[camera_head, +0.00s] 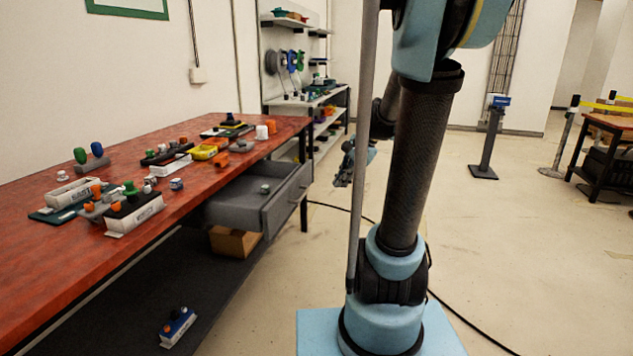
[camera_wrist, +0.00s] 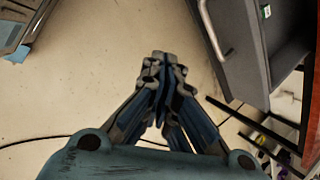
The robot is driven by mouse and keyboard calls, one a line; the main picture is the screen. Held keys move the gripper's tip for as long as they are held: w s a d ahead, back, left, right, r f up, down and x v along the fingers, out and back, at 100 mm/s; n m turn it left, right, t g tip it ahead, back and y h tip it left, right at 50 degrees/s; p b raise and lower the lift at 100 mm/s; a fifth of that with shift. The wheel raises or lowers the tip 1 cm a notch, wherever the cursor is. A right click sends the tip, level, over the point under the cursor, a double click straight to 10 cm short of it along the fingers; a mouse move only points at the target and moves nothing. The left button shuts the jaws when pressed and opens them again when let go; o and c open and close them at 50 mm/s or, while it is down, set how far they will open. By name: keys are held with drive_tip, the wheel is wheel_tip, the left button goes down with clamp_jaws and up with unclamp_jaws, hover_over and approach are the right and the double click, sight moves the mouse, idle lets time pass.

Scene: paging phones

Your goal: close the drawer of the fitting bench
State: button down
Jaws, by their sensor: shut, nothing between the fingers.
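The fitting bench (camera_head: 45,285) has a red top and runs along the left of the head view. Its grey drawer (camera_head: 288,197) is pulled out toward the right, under the far part of the top. A small grey item (camera_head: 265,189) lies inside it. In the wrist view, the drawer (camera_wrist: 248,45) is at the upper right, with a metal handle (camera_wrist: 211,28) on its front. My gripper (camera_wrist: 161,58) is shut and empty, over the floor to the left of the drawer front and apart from it. In the head view, my gripper (camera_head: 343,182) is partly behind my arm, right of the drawer.
Phone parts and assemblies crowd the bench top. A cardboard box (camera_head: 235,241) and a blue-and-white unit (camera_head: 177,327) sit on the lower shelf. A black cable (camera_head: 330,207) crosses the floor. A shelf rack (camera_head: 335,100) stands behind. Floor right of the drawer is open.

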drive_tip(key=w+d+f+m+t+y, duration=0.1)
drive_tip(key=w+d+m+y, duration=0.1)
drive_tip(key=w+m, duration=0.5)
drive_tip(key=w+d+f+m+y, duration=0.1)
drive_tip(key=w+d+m+y, duration=0.1)
drive_tip(key=w, duration=1)
drive_tip(key=a+r+x, duration=0.1)
drive_tip(key=r+x, duration=0.1)
drive_tip(key=x, duration=1.1)
drive_tip(key=shift+w+a, duration=0.3)
drive_tip(key=shift+a, duration=0.15)
drive_tip(key=shift+w, duration=0.1)
